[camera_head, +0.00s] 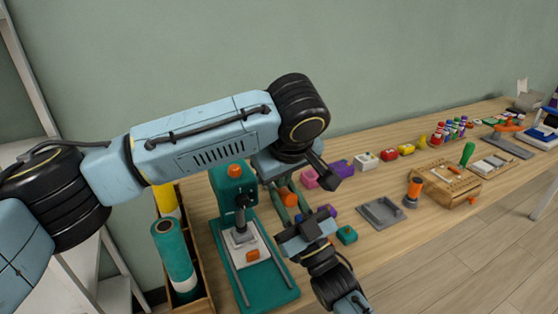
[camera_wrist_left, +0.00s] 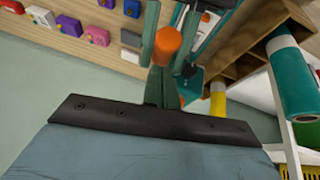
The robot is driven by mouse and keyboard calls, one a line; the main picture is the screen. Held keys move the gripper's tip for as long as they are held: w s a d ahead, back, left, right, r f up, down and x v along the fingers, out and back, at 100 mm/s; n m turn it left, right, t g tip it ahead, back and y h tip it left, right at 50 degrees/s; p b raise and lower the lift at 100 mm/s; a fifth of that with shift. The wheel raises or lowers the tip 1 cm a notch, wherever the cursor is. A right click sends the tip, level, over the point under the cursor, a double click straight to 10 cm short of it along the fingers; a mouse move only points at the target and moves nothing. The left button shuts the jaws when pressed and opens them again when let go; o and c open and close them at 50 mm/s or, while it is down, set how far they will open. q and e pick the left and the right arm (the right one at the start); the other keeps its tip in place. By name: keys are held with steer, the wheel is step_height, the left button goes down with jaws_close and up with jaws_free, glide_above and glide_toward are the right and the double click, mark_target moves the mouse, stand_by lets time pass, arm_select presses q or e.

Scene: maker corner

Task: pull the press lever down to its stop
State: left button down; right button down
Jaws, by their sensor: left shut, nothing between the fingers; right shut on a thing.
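The teal press (camera_head: 232,185) stands on the bench with a pale plate on its teal base. An orange grip (camera_head: 288,197), which looks like the end of the press lever, shows right of the press column. It also shows in the left wrist view (camera_wrist_left: 167,42). My right gripper (camera_head: 291,203) reaches up from the bottom and is shut on this grip, its greenish fingers on either side. My left gripper (camera_wrist_left: 161,78) is shut and empty, very close to the grip; contact cannot be told. The left arm hides the lever's joint in the head view.
Left of the press stands a wooden bin (camera_head: 203,300) with a teal roll (camera_head: 174,255) and a yellow one. To the right are a teal block (camera_head: 347,235), a grey tray (camera_head: 380,213) and an orange-handled tool (camera_head: 413,190). Coloured blocks line the wall side.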

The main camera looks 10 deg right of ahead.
arm_select(q)
steer(key=shift+s+f, duration=0.1)
steer(key=shift+f, duration=0.1)
steer(key=shift+s+d+f, duration=0.25)
steer(key=shift+s+f, duration=0.2)
steer(key=shift+f, duration=0.35)
arm_select(e)
steer(key=shift+r, duration=0.1)
arm_select(q)
steer(key=shift+s+f, duration=0.1)
steer(key=shift+f, duration=0.05)
arm_select(e)
steer(key=shift+r, duration=0.15)
steer(key=c, duration=1.4)
jaws_free()
steer(key=shift+r, duration=0.1)
steer(key=shift+o, duration=1.4)
steer(key=shift+f, duration=0.25)
arm_select(q)
steer(key=shift+w, duration=0.2)
arm_select(e)
steer(key=shift+f, duration=0.1)
